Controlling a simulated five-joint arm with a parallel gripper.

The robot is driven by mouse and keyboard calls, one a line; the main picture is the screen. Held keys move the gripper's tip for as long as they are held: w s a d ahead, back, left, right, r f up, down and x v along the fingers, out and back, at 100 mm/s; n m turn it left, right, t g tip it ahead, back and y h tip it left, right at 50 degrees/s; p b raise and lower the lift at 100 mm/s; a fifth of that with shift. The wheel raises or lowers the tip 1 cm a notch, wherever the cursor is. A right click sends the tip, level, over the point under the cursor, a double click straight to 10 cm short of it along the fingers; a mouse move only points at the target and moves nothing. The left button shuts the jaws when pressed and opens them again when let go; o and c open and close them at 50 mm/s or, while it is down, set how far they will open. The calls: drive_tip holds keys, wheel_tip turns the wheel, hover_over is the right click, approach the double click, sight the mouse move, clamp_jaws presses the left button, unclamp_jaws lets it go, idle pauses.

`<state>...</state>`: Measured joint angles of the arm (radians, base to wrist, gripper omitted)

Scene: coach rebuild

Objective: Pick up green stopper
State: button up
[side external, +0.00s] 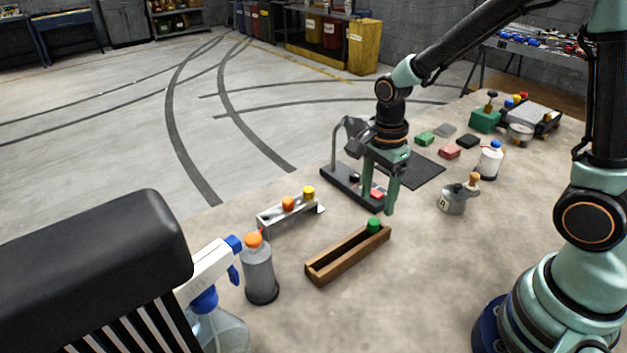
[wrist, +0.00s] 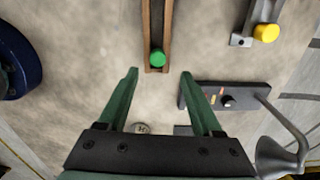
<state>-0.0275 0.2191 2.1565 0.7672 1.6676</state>
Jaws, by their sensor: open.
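The green stopper (side external: 374,224) stands in the right end of a narrow wooden trough (side external: 338,269) in the side view. In the wrist view the stopper (wrist: 157,57) sits at the near end of the trough (wrist: 146,20), just beyond my fingertips and between their lines. My gripper (side external: 378,207) is open and empty, pointing down above the table behind the trough's right end. In the wrist view both fingers of my gripper (wrist: 160,72) are spread apart, and neither touches the stopper.
A metal rack (side external: 283,215) with an orange and a yellow stopper (side external: 308,192) stands left of my gripper. A dark lamp base (side external: 342,183) is close behind it. A grey bottle with orange cap (side external: 259,275) stands left of the trough.

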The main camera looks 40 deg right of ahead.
sight(374, 221)
drive_tip(key=shift+s+a+f, duration=0.15)
drive_tip(key=shift+f, duration=1.25)
drive_tip(key=shift+s+a+f, duration=0.1)
drive_tip(key=shift+f, duration=1.3)
clamp_jaws()
